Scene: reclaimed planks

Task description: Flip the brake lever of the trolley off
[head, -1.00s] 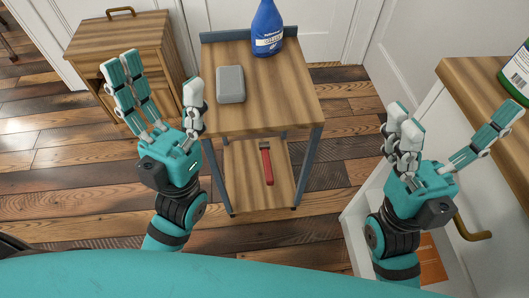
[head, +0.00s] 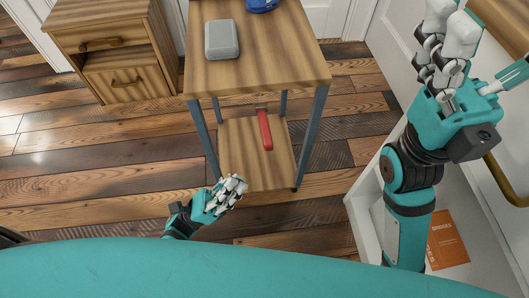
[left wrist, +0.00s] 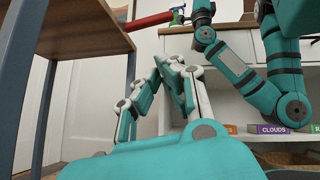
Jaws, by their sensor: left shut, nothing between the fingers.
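The trolley (head: 300,72) has a wooden top, blue-grey legs and a lower wooden shelf (head: 245,170). The red brake lever (head: 265,132) shows over the lower shelf, with a small dark mount at its far end and its red end pointing toward me. In the left wrist view the red lever (left wrist: 150,20) sticks out past a wooden board's edge, above the fingers. My left gripper (head: 236,188) is shut and empty, low in front of the shelf and apart from the lever. Its closed fingers (left wrist: 180,75) fill the middle of the wrist view. My right gripper (head: 478,52) is open and empty, raised at the right.
A grey case (head: 221,40) and a blue bottle (head: 262,5) stand on the trolley top. A wooden cabinet (head: 115,55) is at the back left. A white shelf unit with a wooden top (head: 500,25) is at the right. The floor left of the trolley is clear.

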